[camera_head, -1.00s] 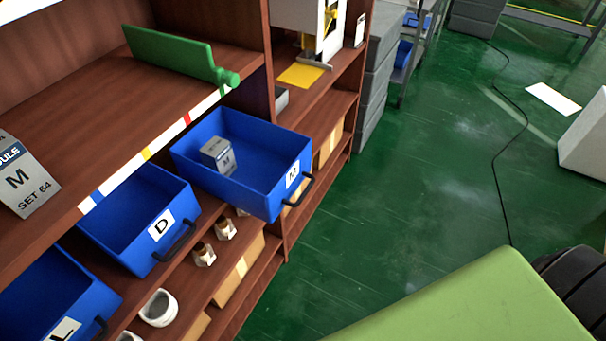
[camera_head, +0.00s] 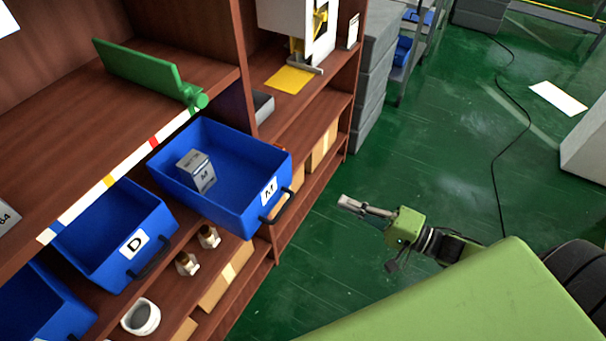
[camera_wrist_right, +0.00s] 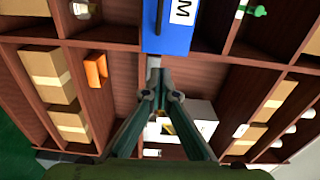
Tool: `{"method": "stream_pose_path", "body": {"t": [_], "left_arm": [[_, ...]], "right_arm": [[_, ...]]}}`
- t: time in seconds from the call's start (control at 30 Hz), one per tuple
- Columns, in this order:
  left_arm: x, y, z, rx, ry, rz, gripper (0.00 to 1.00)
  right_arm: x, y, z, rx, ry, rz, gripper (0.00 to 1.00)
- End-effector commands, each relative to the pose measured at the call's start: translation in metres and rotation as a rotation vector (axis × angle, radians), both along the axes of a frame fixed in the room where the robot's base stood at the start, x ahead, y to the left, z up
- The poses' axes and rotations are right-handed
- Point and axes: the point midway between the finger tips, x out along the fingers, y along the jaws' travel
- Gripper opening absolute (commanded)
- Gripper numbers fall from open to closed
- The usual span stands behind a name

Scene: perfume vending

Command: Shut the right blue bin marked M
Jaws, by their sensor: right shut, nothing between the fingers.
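The blue bin marked M (camera_head: 235,205) sticks out from the wooden shelf, open at the top, with a grey box (camera_head: 197,170) inside. Its black handle (camera_head: 285,206) and white M label (camera_head: 269,191) are on its front. My right gripper (camera_head: 347,204) is shut and empty, out to the right of the handle and apart from it in the head view. In the right wrist view, the blue front of the bin (camera_wrist_right: 172,40) shows just beyond my shut fingertips (camera_wrist_right: 153,63); I cannot tell the gap there. My left gripper is not in view.
The blue bin marked D (camera_head: 110,235) also sticks out, left of bin M. A green bar (camera_head: 140,70) lies on the upper shelf (camera_head: 110,115). Cartons (camera_head: 228,275) and a white cup (camera_head: 141,317) sit lower down.

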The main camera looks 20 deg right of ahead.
Motion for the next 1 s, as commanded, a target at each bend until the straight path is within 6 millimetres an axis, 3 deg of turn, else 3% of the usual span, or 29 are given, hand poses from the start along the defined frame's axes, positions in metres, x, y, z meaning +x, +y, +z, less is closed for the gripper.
{"method": "stream_pose_path", "body": {"t": [0.23, 0.8, 1.0], "left_arm": [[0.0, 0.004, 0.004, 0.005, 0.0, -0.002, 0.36], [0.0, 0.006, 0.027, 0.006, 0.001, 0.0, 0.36], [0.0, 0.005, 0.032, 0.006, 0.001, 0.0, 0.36]], "right_arm": [[0.009, 0.013, 0.011, 0.04, 0.003, 0.02, 0.0], [0.09, 0.075, 0.012, 0.038, 0.004, 0.017, 0.0], [0.106, 0.088, 0.01, 0.036, 0.007, 0.018, 0.0]]}}
